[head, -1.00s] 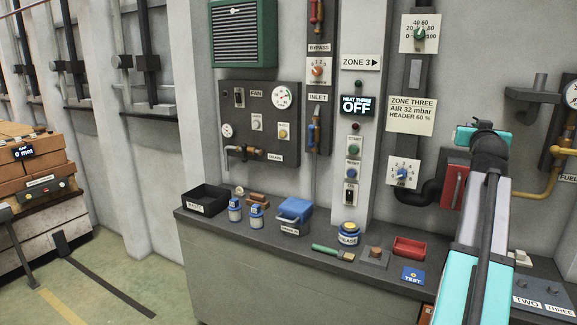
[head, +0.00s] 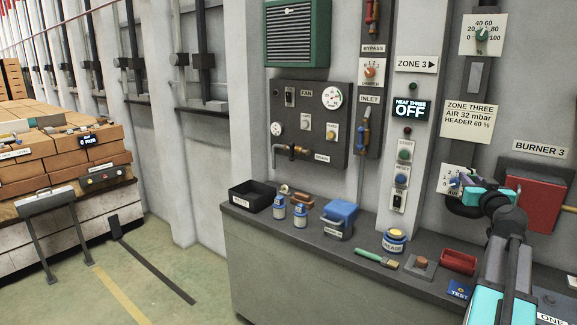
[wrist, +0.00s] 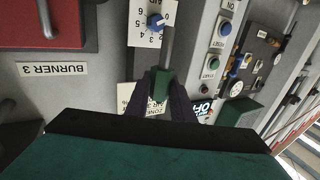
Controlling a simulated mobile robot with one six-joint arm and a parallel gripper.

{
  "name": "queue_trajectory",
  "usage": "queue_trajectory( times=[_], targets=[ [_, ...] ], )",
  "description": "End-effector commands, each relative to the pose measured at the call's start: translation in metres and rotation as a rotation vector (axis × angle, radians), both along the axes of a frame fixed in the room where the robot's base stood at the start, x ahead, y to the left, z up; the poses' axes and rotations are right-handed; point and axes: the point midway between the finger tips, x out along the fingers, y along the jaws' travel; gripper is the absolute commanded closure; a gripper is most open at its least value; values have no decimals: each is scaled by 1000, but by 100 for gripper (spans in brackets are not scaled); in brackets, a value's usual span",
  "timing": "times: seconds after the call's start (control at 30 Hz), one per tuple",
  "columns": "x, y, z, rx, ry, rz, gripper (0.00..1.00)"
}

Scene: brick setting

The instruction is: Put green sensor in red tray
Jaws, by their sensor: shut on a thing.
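My gripper (wrist: 162,100) is shut on the green sensor (wrist: 160,84), a green block with a grey rod, in the wrist view. The dark fingers sit on both sides of the block. In the head view my gripper (head: 462,184) is in front of the AIR dial, above the bench; the sensor cannot be made out there. The small red tray (head: 459,263) lies on the bench toward the right, below my gripper, and looks empty. I cannot find the tray in the wrist view.
A red burner box (head: 533,203) is on the wall right of my gripper. The AIR dial (head: 453,182) is close behind it. A blue TEST card (head: 459,290) lies in front.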

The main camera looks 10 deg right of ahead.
Motion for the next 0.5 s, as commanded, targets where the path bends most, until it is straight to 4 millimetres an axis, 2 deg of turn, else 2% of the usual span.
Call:
queue_trajectory(
  times=[0.27,0.5],
  targets=[
    [32,54,-55,3,2,175,100],
    [59,114,-105,3,0,358,100]
  ],
)
